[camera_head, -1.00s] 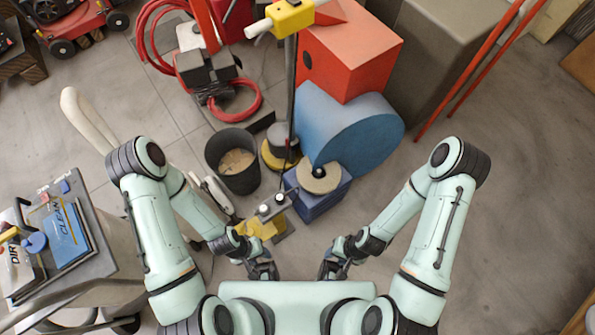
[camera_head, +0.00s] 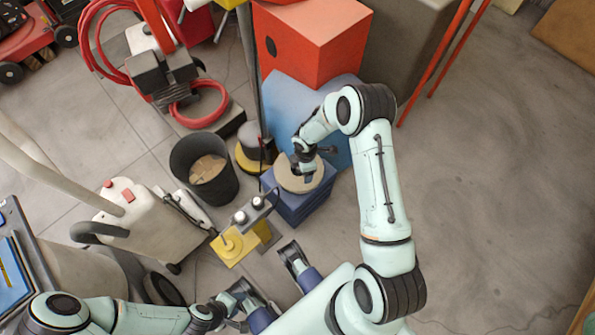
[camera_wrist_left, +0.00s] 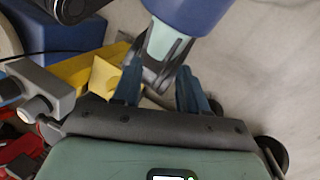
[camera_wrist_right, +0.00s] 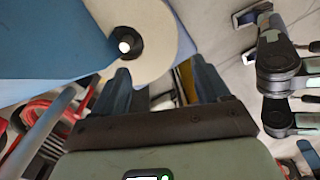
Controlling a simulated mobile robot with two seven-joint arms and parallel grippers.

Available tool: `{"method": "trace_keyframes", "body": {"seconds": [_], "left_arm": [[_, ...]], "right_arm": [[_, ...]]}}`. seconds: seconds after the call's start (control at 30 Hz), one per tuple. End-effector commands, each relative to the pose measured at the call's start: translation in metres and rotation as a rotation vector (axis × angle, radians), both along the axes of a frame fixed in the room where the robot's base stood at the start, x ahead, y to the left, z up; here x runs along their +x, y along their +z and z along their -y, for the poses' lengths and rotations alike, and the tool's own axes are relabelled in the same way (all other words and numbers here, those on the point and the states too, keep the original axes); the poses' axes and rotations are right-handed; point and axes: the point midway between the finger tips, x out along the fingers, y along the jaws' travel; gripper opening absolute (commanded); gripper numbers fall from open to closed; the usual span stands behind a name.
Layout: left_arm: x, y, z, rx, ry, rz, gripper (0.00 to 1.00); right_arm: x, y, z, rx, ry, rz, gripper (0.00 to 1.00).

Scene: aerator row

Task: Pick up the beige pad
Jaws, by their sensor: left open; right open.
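The beige pad (camera_head: 288,181) is a round disc on top of a blue box (camera_head: 301,204). In the right wrist view the pad (camera_wrist_right: 158,35) shows in part, with a dark hub with a white centre at its middle. My right gripper (camera_head: 306,163) is over the pad in the head view and hides part of it. In the right wrist view the open fingers (camera_wrist_right: 162,88) point toward the pad's near edge, with nothing held. I cannot tell whether they touch it. My left gripper (camera_head: 250,303) is open and empty, low in the head view; its fingers (camera_wrist_left: 158,88) show in its wrist view.
A large blue rounded body (camera_head: 335,140) and an orange box (camera_head: 318,45) stand behind the pad. A dark bin (camera_head: 183,158), a pole with a yellow base, and a yellow-based device (camera_head: 232,246) stand left of it. The floor on the right is clear.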

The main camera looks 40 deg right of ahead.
Motion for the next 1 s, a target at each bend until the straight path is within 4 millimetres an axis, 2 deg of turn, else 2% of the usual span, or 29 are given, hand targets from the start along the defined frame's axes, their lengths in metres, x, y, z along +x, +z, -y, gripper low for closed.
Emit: {"method": "trace_keyframes", "body": {"seconds": [0.3,0.57,0.83,1.0], "left_arm": [[0.019,-0.017,-0.008,0.023,0.020,0.051,0.43],[0.026,-0.022,-0.011,0.032,0.028,0.070,0.43],[0.041,-0.035,-0.019,0.052,0.046,0.110,0.43],[0.045,-0.037,-0.020,0.057,0.050,0.121,0.43]], "right_arm": [[-0.001,-0.061,0.000,0.001,0.004,-0.004,0.76],[0.000,-0.080,0.000,0.001,0.001,-0.002,0.76],[0.000,-0.120,0.001,0.001,0.001,-0.004,0.76],[0.001,-0.127,0.002,0.001,0.000,0.000,0.76]]}}
